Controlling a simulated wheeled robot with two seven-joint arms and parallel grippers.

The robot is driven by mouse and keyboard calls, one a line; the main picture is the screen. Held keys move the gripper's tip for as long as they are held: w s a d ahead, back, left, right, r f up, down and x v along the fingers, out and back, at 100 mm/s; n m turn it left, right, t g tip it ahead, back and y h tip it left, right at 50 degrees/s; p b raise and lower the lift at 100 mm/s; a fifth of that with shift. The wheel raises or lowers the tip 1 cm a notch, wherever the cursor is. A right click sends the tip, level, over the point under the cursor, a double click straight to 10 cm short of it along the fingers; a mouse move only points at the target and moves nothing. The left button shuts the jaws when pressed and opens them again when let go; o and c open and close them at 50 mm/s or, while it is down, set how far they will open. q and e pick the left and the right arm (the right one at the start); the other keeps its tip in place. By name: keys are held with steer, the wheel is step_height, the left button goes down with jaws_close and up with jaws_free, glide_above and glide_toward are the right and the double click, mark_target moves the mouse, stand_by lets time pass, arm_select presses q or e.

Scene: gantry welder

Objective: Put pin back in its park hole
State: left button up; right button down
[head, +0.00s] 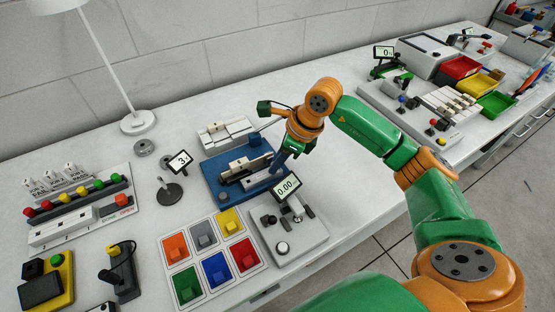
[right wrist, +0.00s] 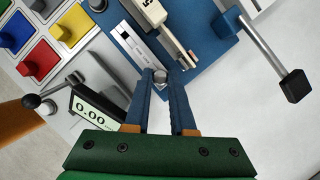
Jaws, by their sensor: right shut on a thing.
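My right gripper (head: 279,162) is over the right side of the blue fixture plate (head: 212,181). In the right wrist view, its blue fingers (right wrist: 161,80) are shut on a small grey metal pin (right wrist: 160,75), with only the pin's round top showing between the fingertips. The pin is beside the near end of a light grey marked strip (right wrist: 140,44) on the blue plate. I cannot tell whether its lower end is in a hole, and no empty park hole can be made out. My left gripper is in neither view.
A beige block (right wrist: 165,30) lies along the plate beside the strip. A lever with a black knob (right wrist: 294,85) sticks out nearby. The 0.00 display (head: 286,189) stands close in front of the gripper. Colored trays (head: 188,285) lie front left. Bare bench lies right of the plate.

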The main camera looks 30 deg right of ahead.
steer(key=c, duration=0.7)
jaws_free()
steer(key=shift+r, duration=0.1)
steer(key=b+v, duration=0.1)
steer(key=v, duration=0.6)
